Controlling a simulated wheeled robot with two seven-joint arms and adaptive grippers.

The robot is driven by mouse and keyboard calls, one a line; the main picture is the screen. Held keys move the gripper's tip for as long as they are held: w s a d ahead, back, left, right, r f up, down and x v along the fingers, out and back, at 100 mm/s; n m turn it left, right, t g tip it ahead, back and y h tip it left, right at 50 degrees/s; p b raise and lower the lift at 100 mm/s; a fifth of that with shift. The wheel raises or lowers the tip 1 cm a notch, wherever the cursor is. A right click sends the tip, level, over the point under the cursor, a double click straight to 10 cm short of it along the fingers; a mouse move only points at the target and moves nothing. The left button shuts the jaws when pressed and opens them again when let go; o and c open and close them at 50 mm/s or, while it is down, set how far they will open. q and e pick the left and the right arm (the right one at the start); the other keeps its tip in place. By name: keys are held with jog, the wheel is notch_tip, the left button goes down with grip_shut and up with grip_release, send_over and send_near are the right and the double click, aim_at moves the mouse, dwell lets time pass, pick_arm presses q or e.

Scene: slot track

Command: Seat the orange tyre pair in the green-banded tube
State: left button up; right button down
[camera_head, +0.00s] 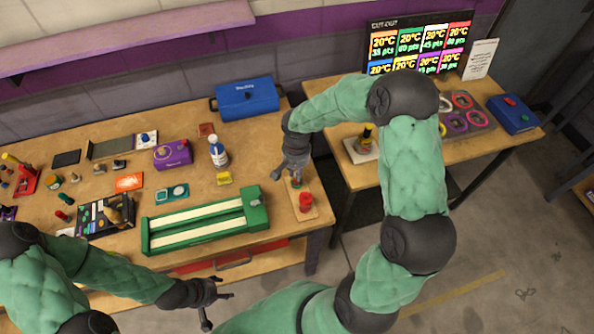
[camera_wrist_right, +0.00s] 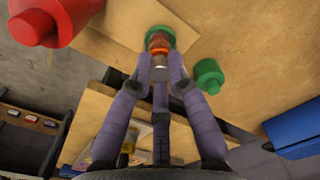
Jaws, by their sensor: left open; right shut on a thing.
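My right gripper (camera_wrist_right: 159,72) points down over a wooden board (camera_head: 309,214) at the bench's right end. It is shut on the orange tyre pair (camera_wrist_right: 158,45), whose pale grey end shows between the fingertips. A green ring (camera_wrist_right: 164,31), seemingly the band of the green-banded tube, shows around or just beyond the orange part. I cannot tell how deep the tyres sit. In the head view the right gripper (camera_head: 292,172) largely hides them. My left gripper (camera_head: 211,296) is open and empty, in front of the bench's front edge.
A red knobbed cylinder (camera_head: 305,202) stands on the board, close to the right gripper. A loose green cylinder (camera_wrist_right: 208,76) stands beside it in the wrist view. A green framed track (camera_head: 205,221), a bottle (camera_head: 218,152) and a blue case (camera_head: 246,98) occupy the bench.

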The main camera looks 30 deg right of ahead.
jog(key=shift+d+f, duration=0.1)
jog(key=shift+f, duration=0.1)
jog(key=c, duration=1.2)
grip_release()
jog(key=shift+r, duration=0.15)
jog(key=shift+w+r, duration=0.1)
jog(key=shift+r, duration=0.3)
notch_tip(320, 180, up, 11)
jog(key=p, duration=0.2)
jog(key=shift+r, duration=0.15)
